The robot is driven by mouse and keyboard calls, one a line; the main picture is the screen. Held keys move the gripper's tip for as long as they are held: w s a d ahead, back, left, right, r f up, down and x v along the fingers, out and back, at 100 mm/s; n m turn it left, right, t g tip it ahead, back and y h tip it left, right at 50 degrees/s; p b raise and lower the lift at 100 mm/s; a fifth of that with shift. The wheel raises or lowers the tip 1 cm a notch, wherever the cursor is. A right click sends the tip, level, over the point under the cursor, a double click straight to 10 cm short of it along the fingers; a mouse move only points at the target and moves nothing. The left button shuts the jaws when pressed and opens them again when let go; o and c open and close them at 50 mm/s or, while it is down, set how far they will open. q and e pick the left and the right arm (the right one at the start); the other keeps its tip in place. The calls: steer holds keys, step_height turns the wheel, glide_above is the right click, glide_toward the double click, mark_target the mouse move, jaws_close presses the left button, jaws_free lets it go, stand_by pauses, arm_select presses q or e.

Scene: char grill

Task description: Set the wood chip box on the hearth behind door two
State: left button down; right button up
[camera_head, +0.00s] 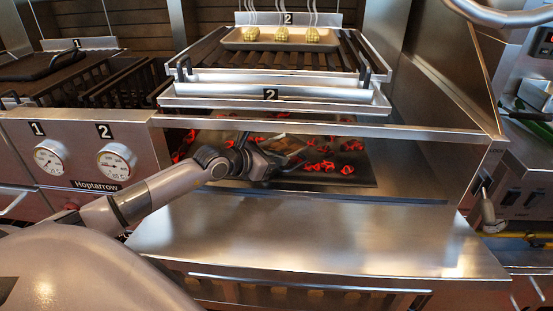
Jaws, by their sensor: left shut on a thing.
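My left arm reaches in from the left, and its gripper (262,162) is inside the low opening under the panel marked 2 (225,92). It is shut on a small brownish-grey thing, which looks like the wood chip box (288,144); the gripper hides much of it. The box is over or on the dark hearth (345,181), among glowing red coals (346,169). I cannot tell whether it touches the hearth floor. The opening is uncovered at the front. My right gripper is not in view.
A bare steel shelf (300,235) lies in front of the opening. A steel edge (420,131) runs across its top. Above is a grate with a tray (240,44) of yellow food pieces on skewers. Two gauges (116,161) are at left, a steel side wall (425,110) at right.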

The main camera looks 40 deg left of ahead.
arm_select(q)
steer(key=c, duration=1.2)
jaws_free()
steer(key=shift+c, duration=0.2)
steer(key=v, duration=1.2)
steer(key=shift+p, duration=0.45)
steer(key=shift+r, duration=0.1)
